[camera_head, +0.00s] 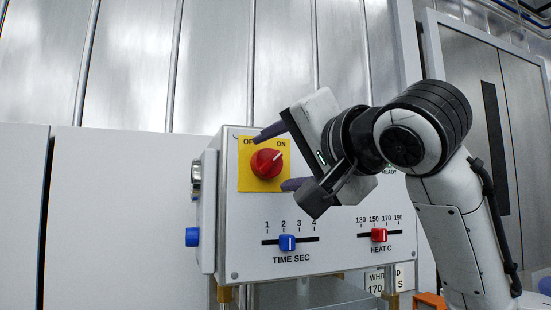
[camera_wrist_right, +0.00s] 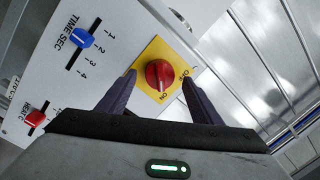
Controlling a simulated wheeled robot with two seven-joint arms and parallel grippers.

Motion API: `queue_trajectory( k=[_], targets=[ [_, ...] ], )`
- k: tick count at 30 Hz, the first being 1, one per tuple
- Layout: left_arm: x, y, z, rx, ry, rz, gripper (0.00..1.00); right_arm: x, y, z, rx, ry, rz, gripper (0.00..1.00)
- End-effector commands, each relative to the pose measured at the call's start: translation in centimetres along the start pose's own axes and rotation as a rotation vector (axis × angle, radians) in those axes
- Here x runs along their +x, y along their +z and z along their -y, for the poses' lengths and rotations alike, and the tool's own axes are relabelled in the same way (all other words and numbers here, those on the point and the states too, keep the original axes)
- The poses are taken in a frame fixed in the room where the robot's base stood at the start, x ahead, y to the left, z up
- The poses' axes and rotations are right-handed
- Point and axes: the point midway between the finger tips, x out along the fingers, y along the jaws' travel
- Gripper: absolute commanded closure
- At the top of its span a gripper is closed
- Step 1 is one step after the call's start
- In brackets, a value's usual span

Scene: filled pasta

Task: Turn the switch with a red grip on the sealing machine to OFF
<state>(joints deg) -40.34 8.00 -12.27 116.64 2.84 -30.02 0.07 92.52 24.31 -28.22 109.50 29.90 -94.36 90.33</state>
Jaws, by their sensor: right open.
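The sealing machine (camera_head: 330,215) is a pale grey box. Its red-grip switch (camera_head: 266,163) is a round red knob on a yellow plate (camera_head: 247,183) marked OFF at left and ON at right. The knob's white mark points toward ON. In the right wrist view the red knob (camera_wrist_right: 158,76) also has its mark toward ON. My right gripper (camera_head: 273,161) is open, its dark fingers on either side of the knob. In the wrist view the right gripper (camera_wrist_right: 158,80) has a finger each side, with gaps to the knob. The OFF label is partly covered in the head view. My left gripper is not in view.
A blue TIME SEC slider (camera_head: 288,243) and a red HEAT C slider (camera_head: 379,236) sit below on the same panel. A blue button (camera_head: 192,237) sticks out at the machine's left side. White panels (camera_head: 120,220) stand at left.

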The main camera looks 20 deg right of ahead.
Motion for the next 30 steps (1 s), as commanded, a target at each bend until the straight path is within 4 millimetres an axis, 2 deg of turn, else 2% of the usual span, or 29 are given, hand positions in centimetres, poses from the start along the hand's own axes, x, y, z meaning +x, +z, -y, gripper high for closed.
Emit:
queue_trajectory(
  k=[6,14,21,30],
  targets=[
    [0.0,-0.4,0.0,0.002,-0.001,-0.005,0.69,1.6,0.0,0.0,0.0,0.0,-0.001,0.41],
    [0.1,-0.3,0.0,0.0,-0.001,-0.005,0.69,1.7,0.0,0.0,0.0,0.0,-0.001,0.41],
    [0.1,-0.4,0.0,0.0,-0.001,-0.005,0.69,1.6,0.0,0.0,0.0,0.0,-0.001,0.81],
    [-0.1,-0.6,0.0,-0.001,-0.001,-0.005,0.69,1.6,-0.1,0.1,-0.032,0.003,0.002,0.82]
  ],
)
